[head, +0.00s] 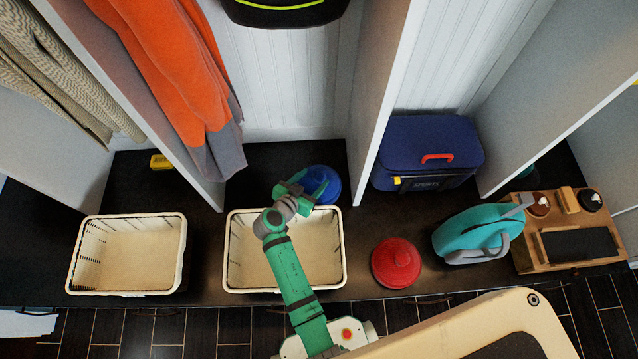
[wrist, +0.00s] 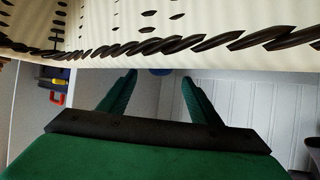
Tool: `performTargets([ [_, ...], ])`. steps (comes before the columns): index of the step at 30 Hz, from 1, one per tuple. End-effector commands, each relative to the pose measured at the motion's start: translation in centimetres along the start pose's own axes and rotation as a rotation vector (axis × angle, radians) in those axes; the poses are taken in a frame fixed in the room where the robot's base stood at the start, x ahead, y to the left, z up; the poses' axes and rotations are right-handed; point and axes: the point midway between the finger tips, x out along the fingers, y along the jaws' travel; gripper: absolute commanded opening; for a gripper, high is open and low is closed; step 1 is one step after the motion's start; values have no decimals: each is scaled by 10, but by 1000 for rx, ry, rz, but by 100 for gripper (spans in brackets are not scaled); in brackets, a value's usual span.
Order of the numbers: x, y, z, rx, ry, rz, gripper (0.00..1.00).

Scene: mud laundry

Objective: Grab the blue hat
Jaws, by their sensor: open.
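The blue hat (head: 322,184) sits on the dark bench in the middle cubby, just behind a white basket (head: 233,262). My gripper (head: 300,188) is over the back of this basket, at the left side of the hat in the head view, and hides part of it. In the wrist view, my two green fingers (wrist: 159,84) are apart with nothing between them. A small blue patch, likely the hat (wrist: 160,71), shows beyond the fingertips, mostly hidden by the basket (wrist: 200,55). I cannot tell whether the gripper touches the hat.
A red hat (head: 396,263) lies right of the basket. A second basket (head: 75,265) stands at the left. A blue cooler bag (head: 425,145), a teal item (head: 470,230) and a wooden tray (head: 524,257) are at the right. White dividers (head: 385,90) and an orange garment (head: 175,65) flank the cubby.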

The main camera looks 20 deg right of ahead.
Motion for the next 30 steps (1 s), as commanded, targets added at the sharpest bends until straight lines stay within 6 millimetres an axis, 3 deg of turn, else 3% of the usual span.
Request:
performTargets([
  [10,44,1,2,2,0,3,58],
  [20,50,1,2,1,0,2,58],
  [27,50,1,2,1,0,2,1],
  [30,50,1,2,1,1,1,1],
])
